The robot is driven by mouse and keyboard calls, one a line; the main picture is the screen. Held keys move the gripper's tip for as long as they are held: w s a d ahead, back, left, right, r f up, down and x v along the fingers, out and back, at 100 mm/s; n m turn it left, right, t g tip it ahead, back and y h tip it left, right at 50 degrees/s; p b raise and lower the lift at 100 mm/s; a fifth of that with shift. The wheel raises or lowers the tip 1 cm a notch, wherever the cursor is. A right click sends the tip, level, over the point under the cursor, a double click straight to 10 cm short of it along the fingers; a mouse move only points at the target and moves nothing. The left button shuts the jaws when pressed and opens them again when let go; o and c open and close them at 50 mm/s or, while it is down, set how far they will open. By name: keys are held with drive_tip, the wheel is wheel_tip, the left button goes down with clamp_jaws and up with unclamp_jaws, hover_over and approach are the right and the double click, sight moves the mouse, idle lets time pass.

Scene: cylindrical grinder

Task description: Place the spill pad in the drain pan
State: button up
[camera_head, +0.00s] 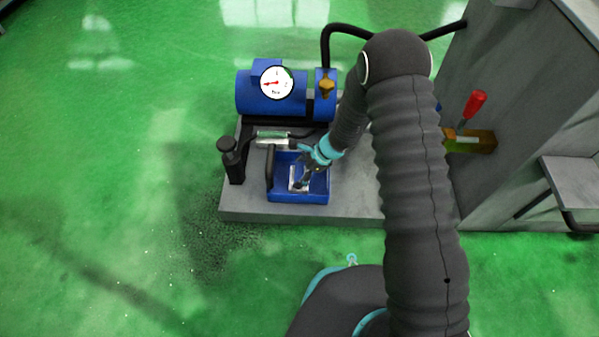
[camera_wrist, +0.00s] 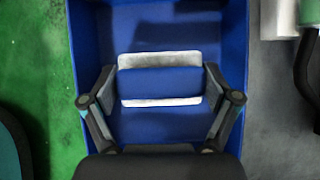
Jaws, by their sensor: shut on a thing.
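The spill pad (camera_wrist: 159,102) is a small pale grey-white piece with a broad blue band across its middle. My gripper (camera_wrist: 160,84) has one finger at each side edge of the pad and is shut on it. The blue drain pan (camera_wrist: 92,40) surrounds the pad on the visible sides in the wrist view. In the head view, the pan (camera_head: 300,198) sits on a grey base plate, and the pad (camera_head: 297,172) shows within its rim under my gripper (camera_head: 303,180). I cannot tell whether the pad touches the pan floor.
A blue motor-like tank (camera_head: 262,97) with a gauge (camera_head: 276,83) stands behind the pan. A black cylinder (camera_head: 232,160) stands to its left. A black curved handle (camera_head: 270,165) rises by the pan's left side. A red-handled lever (camera_head: 473,105) is at right.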

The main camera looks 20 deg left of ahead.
drive_tip(key=shift+f, duration=0.2)
drive_tip(key=o, duration=1)
drive_tip(key=shift+r, duration=0.1)
drive_tip(key=shift+c, duration=0.2)
drive_tip(key=shift+r, duration=0.3)
drive_tip(key=p+v, duration=0.2)
drive_tip(key=v, duration=0.9)
drive_tip(key=shift+d+r, duration=0.25)
drive_tip(key=shift+d, duration=0.05)
